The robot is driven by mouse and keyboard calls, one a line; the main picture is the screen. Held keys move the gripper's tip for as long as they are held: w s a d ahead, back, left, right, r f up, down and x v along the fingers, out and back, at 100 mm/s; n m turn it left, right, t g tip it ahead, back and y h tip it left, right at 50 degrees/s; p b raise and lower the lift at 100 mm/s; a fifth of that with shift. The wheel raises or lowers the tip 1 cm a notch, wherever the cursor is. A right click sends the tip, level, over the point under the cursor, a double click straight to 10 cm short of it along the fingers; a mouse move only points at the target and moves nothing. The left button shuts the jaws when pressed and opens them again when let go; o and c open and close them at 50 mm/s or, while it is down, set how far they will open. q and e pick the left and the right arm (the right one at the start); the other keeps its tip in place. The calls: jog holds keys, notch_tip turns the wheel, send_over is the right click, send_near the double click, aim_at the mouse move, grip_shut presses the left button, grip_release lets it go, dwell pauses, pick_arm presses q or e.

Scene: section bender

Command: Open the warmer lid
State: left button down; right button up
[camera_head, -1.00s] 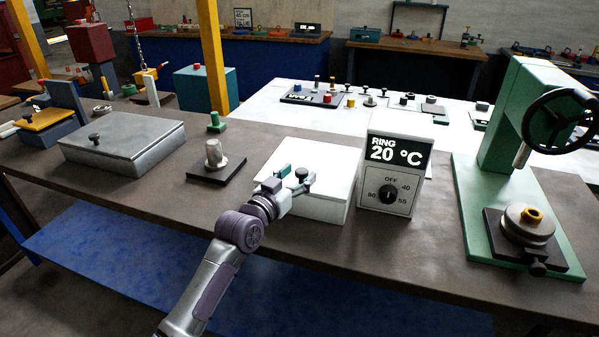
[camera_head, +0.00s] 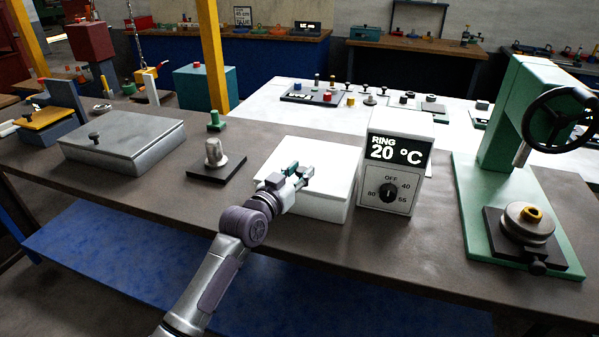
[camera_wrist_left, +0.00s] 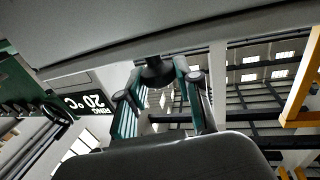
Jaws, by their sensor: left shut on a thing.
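The warmer (camera_head: 333,207) is a low white box beside the control unit. Its pale lid (camera_head: 325,157) looks flat and closed. In the left wrist view the lid's underside or top face (camera_wrist_left: 190,35) fills the top edge, with a dark knob (camera_wrist_left: 155,73) sticking out from it. In the left wrist view the gripper's green fingers (camera_wrist_left: 160,82) flank the knob. In the head view the fingers hide the knob. My right gripper is not in view.
The control unit (camera_head: 398,170) reads "RING 20 °C" and stands right of the warmer. A green press (camera_head: 470,215) is farther right. A dark plate with a grey part (camera_head: 212,160) and a grey lidded box (camera_head: 120,142) lie to the left. Bare bench (camera_head: 385,255) shows in front.

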pick_arm(q)
jog(key=r+g+p, duration=0.1)
jog(key=r+p, duration=0.1)
jog(key=p, duration=0.2)
jog(key=w+r+y+p, duration=0.1)
jog(key=r+p, duration=0.1)
jog(key=p, duration=0.1)
jog(key=w+r+g+p, duration=0.1)
jog(key=r+p, duration=0.2)
jog(key=p, duration=0.1)
jog(key=shift+d+n+g+p, duration=0.3)
jog(key=shift+d+p, duration=0.05)
jog(key=w+d+r+g+p, duration=0.1)
jog(key=w+r, duration=0.3)
jog(key=r, duration=0.1)
jog(key=shift+y, duration=0.4)
jog(key=shift+d+r, duration=0.1)
jog(key=c, duration=0.8)
grip_release()
jog(key=shift+c, duration=0.2)
jog(key=shift+o, duration=0.4)
jog(key=shift+s+f, duration=0.1)
jog(key=shift+f, duration=0.1)
